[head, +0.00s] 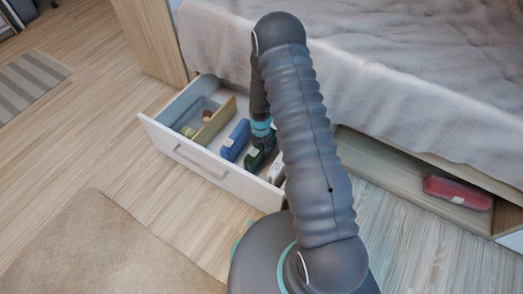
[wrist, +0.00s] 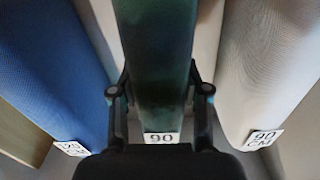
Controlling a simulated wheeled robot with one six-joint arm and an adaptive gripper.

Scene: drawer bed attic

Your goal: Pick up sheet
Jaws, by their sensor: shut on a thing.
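My gripper (wrist: 160,92) is shut on a dark green folded or rolled sheet (wrist: 154,50), with one finger on each side of it. The sheet has a white tag reading "90". In the head view the green sheet (head: 254,159) is in the open drawer, partly hidden by my arm. A blue sheet (wrist: 45,62) with a tag that seems to read "120 CM" lies to the left. A pale sheet (wrist: 268,60) tagged "90 CM" lies to the right. In the head view the blue sheet (head: 236,139) and the pale one (head: 277,170) flank the green.
The drawer (head: 210,175) is pulled out from under the bed (head: 420,60); a wooden divider (head: 213,120) sets off its left compartment, which holds small items. A red case (head: 458,192) lies in an open space under the bed at right. A beige rug (head: 105,250) covers floor at front left.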

